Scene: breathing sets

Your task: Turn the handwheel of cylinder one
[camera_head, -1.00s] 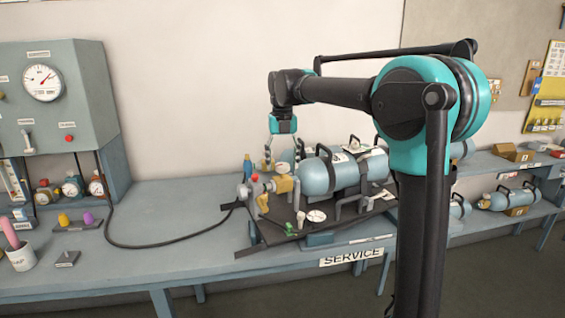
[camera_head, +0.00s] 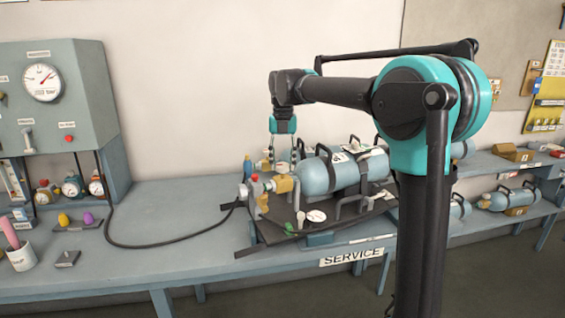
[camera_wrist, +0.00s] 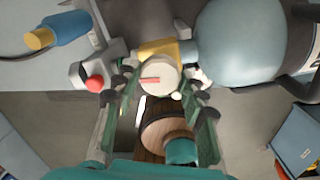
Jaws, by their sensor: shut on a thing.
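A light blue cylinder (camera_head: 330,174) lies on its side on a dark mat on the service bench. It also shows in the wrist view (camera_wrist: 245,42), with a brass valve piece (camera_wrist: 157,50) at its neck. The handwheel (camera_wrist: 158,78) is a pale round knob with a red mark on its face. My gripper (camera_wrist: 160,92) has a finger on each side of the handwheel and is shut on it. In the head view my gripper (camera_head: 284,158) points down behind the brass valve (camera_head: 283,184), and the handwheel is hard to make out there.
A red knob on a grey fitting (camera_wrist: 95,84) sits close to my left finger. A black hose (camera_head: 150,246) runs to the gauge cabinet (camera_head: 60,95). More cylinders (camera_head: 508,196) lie on the right rack.

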